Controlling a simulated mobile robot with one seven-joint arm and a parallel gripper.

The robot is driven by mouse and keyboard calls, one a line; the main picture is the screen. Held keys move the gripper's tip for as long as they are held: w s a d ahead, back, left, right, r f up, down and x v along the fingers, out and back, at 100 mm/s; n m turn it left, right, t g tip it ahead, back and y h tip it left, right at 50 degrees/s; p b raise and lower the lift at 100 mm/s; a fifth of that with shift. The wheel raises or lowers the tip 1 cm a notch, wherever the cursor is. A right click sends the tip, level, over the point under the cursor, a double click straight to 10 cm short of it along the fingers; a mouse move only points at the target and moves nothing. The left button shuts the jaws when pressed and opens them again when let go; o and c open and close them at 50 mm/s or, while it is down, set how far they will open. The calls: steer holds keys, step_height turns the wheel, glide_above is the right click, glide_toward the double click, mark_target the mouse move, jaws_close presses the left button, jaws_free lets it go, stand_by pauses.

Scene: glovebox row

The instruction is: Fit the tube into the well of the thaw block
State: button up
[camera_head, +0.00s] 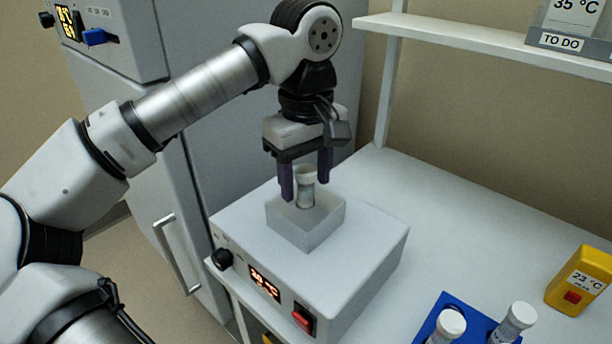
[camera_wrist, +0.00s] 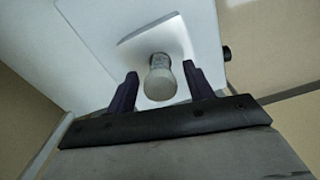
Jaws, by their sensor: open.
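The tube (camera_head: 306,190) has a white cap and a label. It stands upright in the thaw block (camera_head: 293,233), a light grey block on top of a white heater unit (camera_head: 350,255), with its lower part hidden inside the well. My gripper (camera_head: 306,185) is open, pointing down, with one dark finger on each side of the tube. In the wrist view the tube (camera_wrist: 160,80) shows between the open fingers, with a gap to each; the block (camera_wrist: 168,38) lies beyond it.
A blue rack (camera_head: 432,325) with two white-capped tubes stands at the front right. A yellow device (camera_head: 580,281) reading 23 °C is beside it. A white shelf (camera_head: 480,42) hangs at the back right.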

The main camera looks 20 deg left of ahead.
step_height(320, 180, up, 11)
steer(key=p, duration=0.7)
steer(key=shift+f, duration=0.2)
steer(key=shift+s+f, duration=0.1)
